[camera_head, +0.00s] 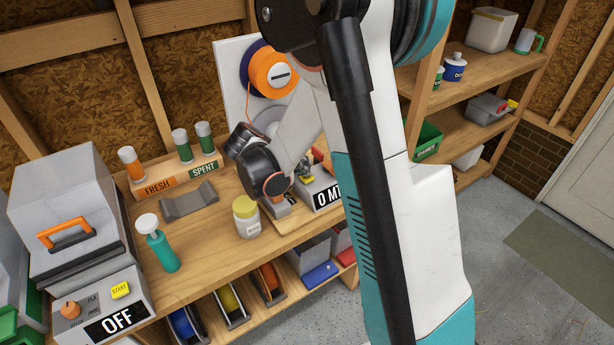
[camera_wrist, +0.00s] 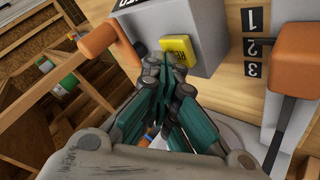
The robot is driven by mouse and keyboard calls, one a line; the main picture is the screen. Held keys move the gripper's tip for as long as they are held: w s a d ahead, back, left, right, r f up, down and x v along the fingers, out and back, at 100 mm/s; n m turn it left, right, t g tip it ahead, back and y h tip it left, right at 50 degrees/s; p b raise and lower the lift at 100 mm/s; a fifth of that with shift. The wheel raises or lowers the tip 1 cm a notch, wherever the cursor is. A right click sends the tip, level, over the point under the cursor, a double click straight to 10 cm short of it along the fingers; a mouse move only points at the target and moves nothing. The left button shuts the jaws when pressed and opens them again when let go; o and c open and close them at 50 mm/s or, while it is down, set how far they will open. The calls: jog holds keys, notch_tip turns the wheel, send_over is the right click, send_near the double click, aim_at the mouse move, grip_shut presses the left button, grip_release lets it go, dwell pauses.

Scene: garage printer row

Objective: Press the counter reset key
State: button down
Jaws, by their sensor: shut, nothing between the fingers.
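The counter is a grey box with a black display reading "0 M…" (camera_head: 325,198); my arm partly covers it in the head view. A yellow key sits on the grey box (camera_wrist: 205,40) in the wrist view, with small dark print on it (camera_wrist: 177,43). My gripper (camera_wrist: 172,66) is shut and empty, its teal fingers pointing at the key. The fingertips are right by the key's lower edge; I cannot tell whether they touch it. In the head view my own arm hides most of the gripper.
An orange-handled part (camera_wrist: 97,41) is close left of my fingers, and an orange-handled lever (camera_wrist: 298,60) beside labels 1, 2, 3 is at right. A yellow-lidded jar (camera_head: 246,217) and green bottle (camera_head: 158,247) stand on the bench. An orange spool (camera_head: 272,75) hangs behind.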

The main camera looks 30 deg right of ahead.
jog(key=shift+r+p, duration=0.35)
jog(key=shift+r, duration=0.35)
jog(key=shift+r, duration=0.1)
jog(key=shift+r+p, duration=1.6)
jog(key=shift+r, duration=0.8)
jog(key=shift+r, duration=0.1)
